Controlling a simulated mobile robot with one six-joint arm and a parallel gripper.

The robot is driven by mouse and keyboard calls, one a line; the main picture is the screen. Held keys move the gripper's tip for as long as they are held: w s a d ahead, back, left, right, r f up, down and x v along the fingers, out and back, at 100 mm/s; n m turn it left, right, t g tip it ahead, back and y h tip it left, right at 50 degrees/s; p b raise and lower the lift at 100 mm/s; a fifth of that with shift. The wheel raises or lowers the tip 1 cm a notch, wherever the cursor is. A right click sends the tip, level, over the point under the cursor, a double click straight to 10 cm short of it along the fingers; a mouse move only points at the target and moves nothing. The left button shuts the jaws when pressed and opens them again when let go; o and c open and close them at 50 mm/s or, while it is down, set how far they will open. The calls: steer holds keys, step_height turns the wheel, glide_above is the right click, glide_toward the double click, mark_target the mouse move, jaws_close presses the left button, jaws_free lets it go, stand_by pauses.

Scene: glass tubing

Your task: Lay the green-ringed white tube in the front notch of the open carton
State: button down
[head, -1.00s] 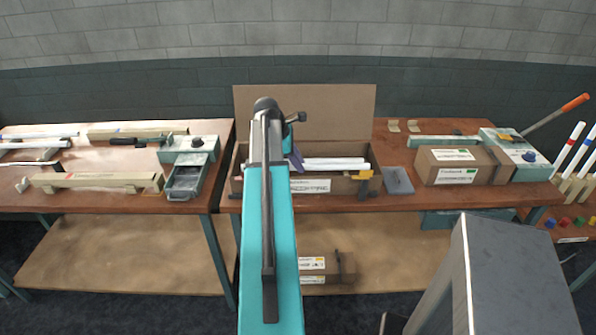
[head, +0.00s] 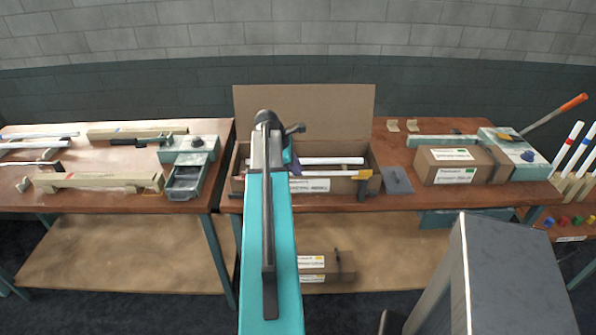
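The open carton (head: 379,181) stands on the right-hand bench, with its lid (head: 340,110) raised behind it. A white tube (head: 335,160) lies across the inside of the carton. A second, thinner-looking white length (head: 330,173) shows nearer the front wall and ends by a yellow piece (head: 363,175) at the front right. I cannot make out a green ring on either. My teal arm covers the left middle of the carton. My gripper is hidden behind the arm's end, so its fingers and any hold on a tube cannot be seen.
A grey plate (head: 398,181) lies right of the carton. A closed cardboard box (head: 455,166) and a green device (head: 513,150) stand farther right. Red- and blue-ringed tubes stand in a rack (head: 572,188) at the far right. A device with an open drawer (head: 186,180) is on the left bench.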

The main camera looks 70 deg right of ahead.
steer(key=shift+f, duration=0.2)
steer(key=c, duration=1.6)
jaws_free()
steer(key=shift+r, duration=0.1)
steer(key=shift+r, duration=0.15)
steer(key=b+v, duration=0.2)
steer(key=v, duration=1)
